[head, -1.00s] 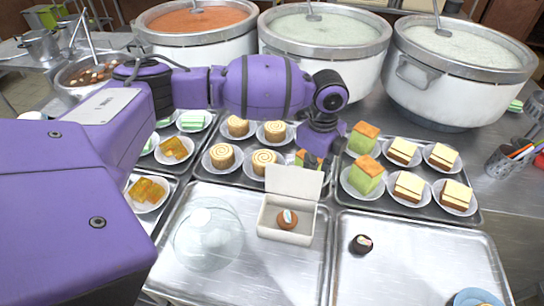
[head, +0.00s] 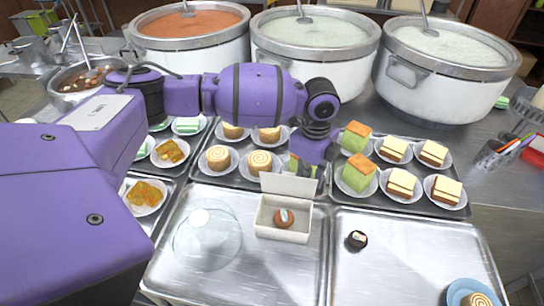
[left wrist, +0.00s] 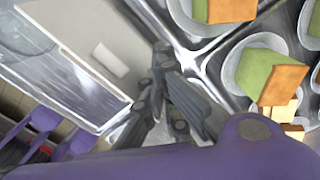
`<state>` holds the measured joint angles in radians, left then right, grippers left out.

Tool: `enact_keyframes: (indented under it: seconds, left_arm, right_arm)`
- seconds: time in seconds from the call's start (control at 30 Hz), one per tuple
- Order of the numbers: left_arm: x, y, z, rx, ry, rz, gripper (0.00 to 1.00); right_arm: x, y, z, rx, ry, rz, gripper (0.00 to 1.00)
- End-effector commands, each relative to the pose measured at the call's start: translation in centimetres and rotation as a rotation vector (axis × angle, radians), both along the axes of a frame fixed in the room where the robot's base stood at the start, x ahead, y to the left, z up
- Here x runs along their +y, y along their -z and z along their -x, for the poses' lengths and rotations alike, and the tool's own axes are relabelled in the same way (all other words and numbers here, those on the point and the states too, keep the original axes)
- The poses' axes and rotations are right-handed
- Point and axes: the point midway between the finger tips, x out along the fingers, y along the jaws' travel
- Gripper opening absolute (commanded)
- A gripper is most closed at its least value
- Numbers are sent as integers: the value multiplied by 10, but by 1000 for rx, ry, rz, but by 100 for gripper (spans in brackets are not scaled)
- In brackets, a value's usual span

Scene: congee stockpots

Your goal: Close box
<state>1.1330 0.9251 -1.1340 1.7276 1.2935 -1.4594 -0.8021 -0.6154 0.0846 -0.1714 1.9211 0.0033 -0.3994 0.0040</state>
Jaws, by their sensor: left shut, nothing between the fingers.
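The white box (head: 268,228) sits on the left metal tray with a round brown pastry (head: 284,219) inside. My right gripper is not in view.
A clear glass dome (head: 207,240) stands left of the box. A small dark sweet (head: 356,240) lies on the right tray (head: 415,260). Plated cakes (head: 357,174) crowd the trays behind. Three large stockpots (head: 440,75) stand at the back.

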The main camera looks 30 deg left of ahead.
Motion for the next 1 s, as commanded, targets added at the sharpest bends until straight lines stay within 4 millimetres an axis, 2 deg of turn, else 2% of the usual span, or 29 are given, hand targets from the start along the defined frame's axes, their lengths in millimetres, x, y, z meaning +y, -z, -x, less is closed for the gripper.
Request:
enact_keyframes:
  seconds: [0.03,0.6,1.0]
  left_arm:
    - [0,-1,2,0,0,0,0]
    - [-5,-1,17,0,0,0,0]
    - [-5,-1,16,-1,0,0,0]
  right_arm:
    - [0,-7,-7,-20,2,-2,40]
    - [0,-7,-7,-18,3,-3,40]
    - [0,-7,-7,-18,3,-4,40]
